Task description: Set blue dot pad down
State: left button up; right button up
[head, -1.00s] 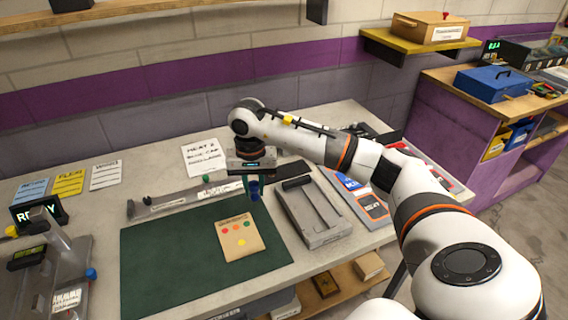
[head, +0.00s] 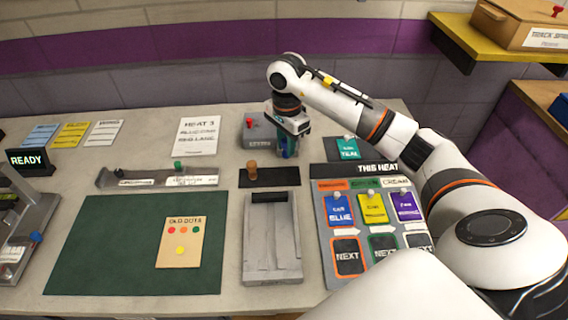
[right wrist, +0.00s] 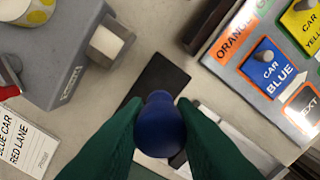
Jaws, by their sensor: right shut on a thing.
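My right gripper (head: 288,148) is shut on a blue, round-topped piece, the blue dot pad. In the right wrist view the blue dot pad (right wrist: 160,125) sits between the two green fingers (right wrist: 160,140), and its lower part is hidden. In the head view it is mostly hidden by the fingers. The gripper is behind a dark strip (head: 285,178) that bears a brown-orange knobbed piece (head: 252,171) at its left end. The strip also shows beyond the pad in the right wrist view (right wrist: 160,78). My left gripper is not in view.
A grey box (head: 256,143) with a red knob stands close left of the gripper. A dark green mat (head: 100,240) bears an "OLD DOTS" card (head: 181,252). A "THIS HEAT" board (head: 325,280) lies right.

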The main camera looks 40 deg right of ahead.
aim_at(285, 153)
notch_tip(285, 153, down, 4)
jog(key=shift+a+r+p, duration=0.15)
jog(key=shift+r+p, duration=0.1)
jog(key=shift+p, duration=0.05)
notch_tip(285, 153, down, 3)
jog(key=shift+r+p, duration=0.1)
jog(key=shift+p, duration=0.3)
jog(key=shift+f, duration=0.45)
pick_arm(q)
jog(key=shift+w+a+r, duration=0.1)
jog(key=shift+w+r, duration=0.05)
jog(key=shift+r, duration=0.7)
pick_arm(e)
jog(key=shift+f, duration=0.1)
jog(key=shift+f, duration=0.2)
jog(key=o, duration=1)
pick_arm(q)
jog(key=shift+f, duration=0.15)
pick_arm(e)
jog(key=shift+r, duration=0.1)
